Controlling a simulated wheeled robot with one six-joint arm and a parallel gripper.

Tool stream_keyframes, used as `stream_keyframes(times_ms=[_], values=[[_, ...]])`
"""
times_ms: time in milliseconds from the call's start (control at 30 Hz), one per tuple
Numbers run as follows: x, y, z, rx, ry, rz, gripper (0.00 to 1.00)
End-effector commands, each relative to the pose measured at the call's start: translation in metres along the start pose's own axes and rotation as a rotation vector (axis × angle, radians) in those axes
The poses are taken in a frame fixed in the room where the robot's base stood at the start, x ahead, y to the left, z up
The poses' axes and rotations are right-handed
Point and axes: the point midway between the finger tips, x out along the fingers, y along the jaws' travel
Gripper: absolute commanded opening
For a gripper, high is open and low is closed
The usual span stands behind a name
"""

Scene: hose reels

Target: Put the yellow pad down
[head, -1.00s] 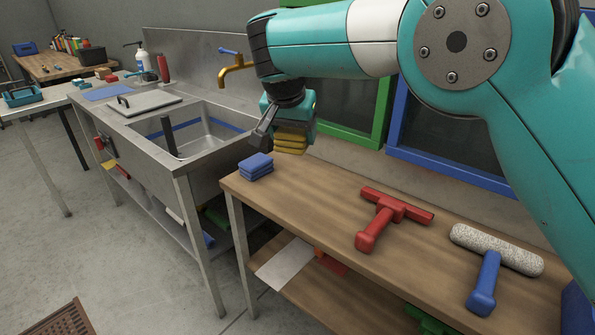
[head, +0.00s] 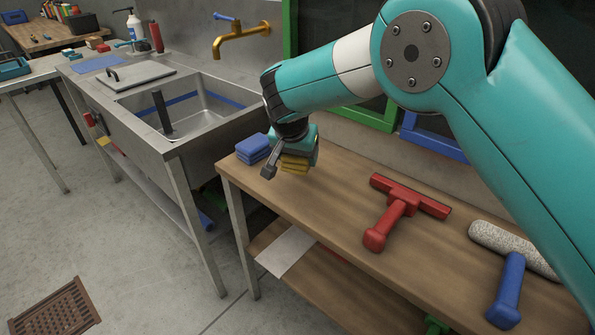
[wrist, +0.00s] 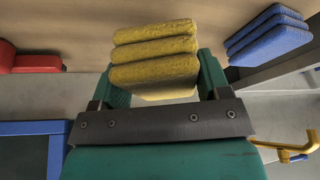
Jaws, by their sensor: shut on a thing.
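The yellow pad (head: 295,164) is a stack of yellow layers, held between the jaws of my gripper (head: 290,163). In the wrist view the yellow pad (wrist: 155,55) sits between the two green fingers of my gripper (wrist: 155,80). My gripper is over the left end of the wooden bench (head: 330,205), just right of the blue pad stack (head: 253,149). The blue stack also shows in the wrist view (wrist: 268,38). The yellow pad's underside looks very close to the bench top; I cannot tell whether it touches.
A red squeegee (head: 398,210) lies mid-bench, and a roller with a blue handle (head: 510,285) lies at the right. The steel sink (head: 185,112) with a brass tap (head: 240,38) stands to the left. Bare wood lies between the yellow pad and the squeegee.

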Motion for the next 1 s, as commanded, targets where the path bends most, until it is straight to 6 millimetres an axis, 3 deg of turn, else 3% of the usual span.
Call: stream_keyframes(times_ms=[233, 433, 800, 833, 900, 1000], values=[[0.019, 0.000, 0.008, 0.000, -0.001, 0.002, 0.47], [0.046, 0.001, 0.019, -0.001, 0.000, 0.002, 0.47], [0.052, 0.000, 0.022, 0.000, 0.001, 0.000, 0.47], [0.051, 0.000, 0.021, 0.000, 0.001, 0.000, 0.77], [0.051, 0.000, 0.021, 0.000, 0.001, 0.000, 0.93], [0.051, 0.000, 0.021, 0.000, 0.001, 0.000, 0.95]])
